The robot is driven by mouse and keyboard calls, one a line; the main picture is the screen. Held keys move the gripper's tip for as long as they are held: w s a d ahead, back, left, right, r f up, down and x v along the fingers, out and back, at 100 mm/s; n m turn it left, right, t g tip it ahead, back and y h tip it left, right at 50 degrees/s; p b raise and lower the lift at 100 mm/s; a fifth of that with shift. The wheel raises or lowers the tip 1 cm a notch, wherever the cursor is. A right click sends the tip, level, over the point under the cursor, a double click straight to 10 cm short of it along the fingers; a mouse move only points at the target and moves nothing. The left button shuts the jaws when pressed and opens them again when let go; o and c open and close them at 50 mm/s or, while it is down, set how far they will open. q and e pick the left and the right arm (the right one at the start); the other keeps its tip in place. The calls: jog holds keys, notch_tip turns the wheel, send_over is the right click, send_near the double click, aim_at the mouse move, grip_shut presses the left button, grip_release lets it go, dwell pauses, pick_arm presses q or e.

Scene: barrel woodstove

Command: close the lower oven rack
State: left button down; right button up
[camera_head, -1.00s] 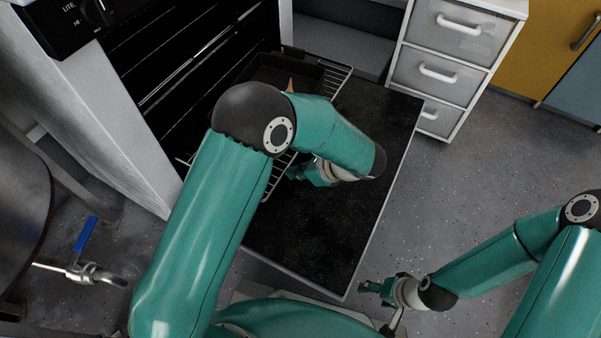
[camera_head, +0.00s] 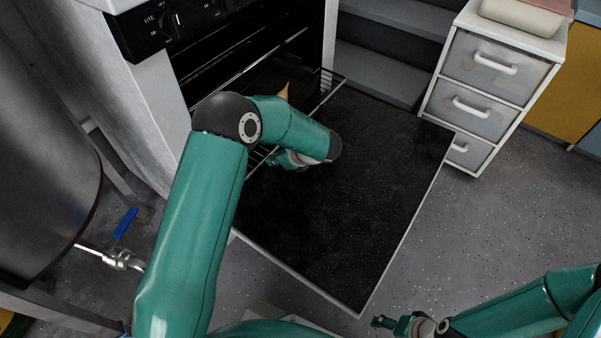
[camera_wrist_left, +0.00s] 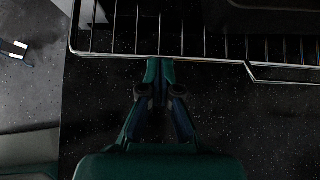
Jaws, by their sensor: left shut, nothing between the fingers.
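The lower oven rack (camera_head: 328,95) is a wire rack partly out of the oven, over the open black oven door (camera_head: 350,190). A dark pan with a tan, pointed item (camera_head: 284,91) sits on it. My left gripper (camera_head: 279,159) is shut and empty at the rack's front edge; my arm hides part of the rack. In the left wrist view the shut fingertips (camera_wrist_left: 160,66) meet the rack's front bar (camera_wrist_left: 205,60), seemingly touching it. My right gripper (camera_head: 384,323) is low in the head view, away from the rack; its finger opening is unclear.
A white drawer unit (camera_head: 490,85) stands right of the oven door. A metal barrel (camera_head: 45,150) and a valve with a blue lever (camera_head: 125,223) are at left. Grey floor (camera_head: 440,225) is clear to the right of the door.

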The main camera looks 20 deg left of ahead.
pick_arm(q)
jog(key=w+a, duration=0.1)
jog(key=a, duration=0.4)
jog(key=w+a, duration=0.1)
jog(key=a, duration=0.4)
jog(key=w+a+p, duration=0.1)
jog(key=a, duration=0.3)
jog(key=shift+a, duration=0.4)
jog(key=shift+f, duration=0.1)
jog(key=shift+d, duration=0.1)
jog(key=shift+d, duration=0.6)
jog(key=d, duration=0.3)
jog(key=shift+s+f, duration=0.1)
jog(key=shift+s, duration=0.2)
jog(key=p+v, duration=0.2)
jog(key=v, duration=0.6)
jog(key=shift+s+r+p, duration=0.1)
jog(key=shift+r+p, duration=0.2)
jog(key=shift+s+d+r, duration=0.1)
jog(key=shift+d+r, duration=0.35)
jog(key=shift+d, duration=0.1)
